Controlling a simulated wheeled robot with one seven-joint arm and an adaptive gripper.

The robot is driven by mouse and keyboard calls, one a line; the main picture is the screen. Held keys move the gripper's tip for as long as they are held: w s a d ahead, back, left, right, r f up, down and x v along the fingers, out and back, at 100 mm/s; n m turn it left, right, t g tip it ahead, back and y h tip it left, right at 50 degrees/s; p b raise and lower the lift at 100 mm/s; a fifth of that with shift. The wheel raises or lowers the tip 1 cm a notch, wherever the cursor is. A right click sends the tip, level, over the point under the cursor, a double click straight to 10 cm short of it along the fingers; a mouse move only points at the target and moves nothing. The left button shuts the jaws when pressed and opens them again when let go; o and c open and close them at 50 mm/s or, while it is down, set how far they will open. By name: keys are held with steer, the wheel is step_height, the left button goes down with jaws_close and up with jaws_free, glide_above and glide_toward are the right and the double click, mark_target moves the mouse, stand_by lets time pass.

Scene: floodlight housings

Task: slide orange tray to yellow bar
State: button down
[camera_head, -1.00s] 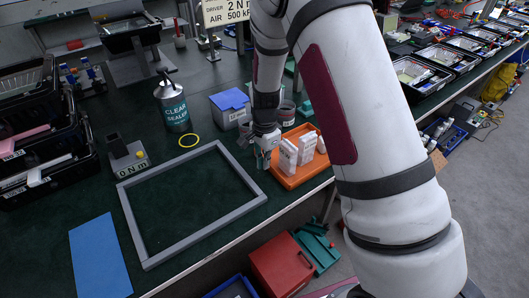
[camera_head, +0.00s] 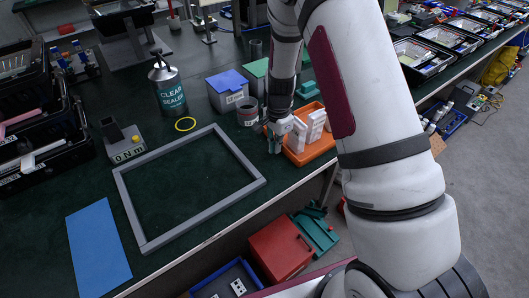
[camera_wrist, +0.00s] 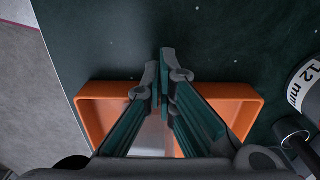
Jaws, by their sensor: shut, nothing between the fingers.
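The orange tray (camera_head: 322,153) sits near the bench's front edge, right of the grey frame. White boxes (camera_head: 297,137) stand in it. My gripper (camera_head: 276,149) points down at the tray's left side, with its fingers together and empty. In the wrist view, the fingertips (camera_wrist: 164,78) reach past the tray's near-upper wall, and the tray's side wall (camera_wrist: 238,108) shows to the right. I cannot tell whether the fingers touch the tray. I make out no yellow bar; my arm hides part of the bench beyond the tray.
A grey frame (camera_head: 205,199) lies left of the tray. A yellow ring (camera_head: 185,124), a can of clear sealer (camera_head: 170,90), a blue-lidded box (camera_head: 228,92) and a cup (camera_head: 247,113) stand behind. A red box (camera_head: 281,250) is below the bench edge.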

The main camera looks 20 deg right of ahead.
mark_target(293, 137)
steer(key=d, duration=0.2)
steer(key=w+d+b, duration=0.1)
steer(key=d, duration=0.1)
steer(key=w+d, duration=0.1)
steer(key=d, duration=0.1)
steer(key=shift+w+d+f+b, duration=0.1)
steer(key=shift+d+f+b, duration=0.1)
steer(key=shift+b, duration=0.2)
steer(key=shift+w+d+r, duration=0.1)
steer(key=shift+d+r, duration=0.1)
steer(key=shift+d, duration=0.35)
